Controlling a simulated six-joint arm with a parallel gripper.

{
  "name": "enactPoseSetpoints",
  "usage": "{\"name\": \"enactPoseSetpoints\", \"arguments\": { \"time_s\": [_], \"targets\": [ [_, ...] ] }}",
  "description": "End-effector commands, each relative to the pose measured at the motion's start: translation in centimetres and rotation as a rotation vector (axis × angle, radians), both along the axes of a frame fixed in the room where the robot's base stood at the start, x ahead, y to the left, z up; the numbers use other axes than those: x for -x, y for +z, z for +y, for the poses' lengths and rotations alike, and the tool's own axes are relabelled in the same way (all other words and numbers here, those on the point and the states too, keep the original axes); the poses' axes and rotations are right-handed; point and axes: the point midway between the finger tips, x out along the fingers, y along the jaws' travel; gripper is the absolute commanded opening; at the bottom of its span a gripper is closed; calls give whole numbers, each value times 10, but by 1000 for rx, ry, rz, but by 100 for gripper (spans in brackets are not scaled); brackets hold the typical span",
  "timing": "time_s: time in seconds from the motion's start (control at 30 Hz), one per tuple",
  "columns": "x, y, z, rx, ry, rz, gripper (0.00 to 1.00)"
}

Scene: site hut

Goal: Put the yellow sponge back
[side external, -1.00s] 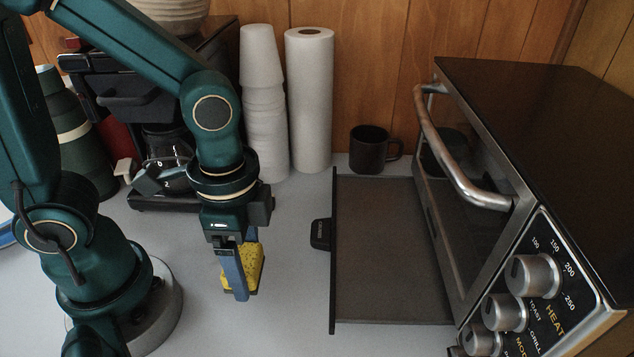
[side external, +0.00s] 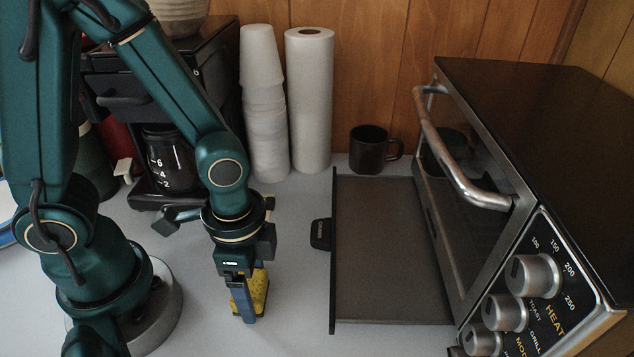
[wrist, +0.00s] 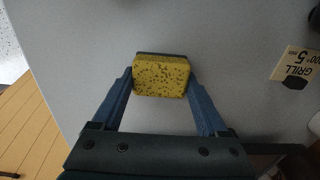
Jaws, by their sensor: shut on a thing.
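The yellow sponge (side external: 259,290) has dark specks and a dark layer along one side. It also shows in the wrist view (wrist: 161,77), between the two blue fingers. My gripper (side external: 246,308) is shut on the sponge, with one finger on each side of it. In the side view the near finger hides part of the sponge, and I cannot tell whether it touches the counter.
The toaster oven (side external: 540,130) stands at the right with its tray (side external: 385,250) pulled out over the counter. A black mug (side external: 370,150), a paper roll (side external: 309,100), stacked cups (side external: 265,110) and a coffee maker (side external: 165,160) stand behind. Counter between gripper and tray is clear.

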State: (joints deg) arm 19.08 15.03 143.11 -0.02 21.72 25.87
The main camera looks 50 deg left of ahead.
Motion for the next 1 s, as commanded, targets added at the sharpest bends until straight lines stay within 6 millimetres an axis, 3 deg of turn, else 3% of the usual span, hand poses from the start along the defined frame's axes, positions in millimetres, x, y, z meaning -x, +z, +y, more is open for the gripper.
{"name": "enactPoseSetpoints", "arguments": {
  "time_s": [0.03, 0.1, 0.47, 0.67, 1.0],
  "targets": [
    [0, -1, 0, -1, 0, 1, 80],
    [0, -1, 0, 0, 0, 0, 100],
    [0, 4, 0, 1, 0, -2, 100],
    [-2, 27, -1, 3, 0, -8, 100],
    [-2, 86, -1, 4, 0, -8, 100]
  ]
}}
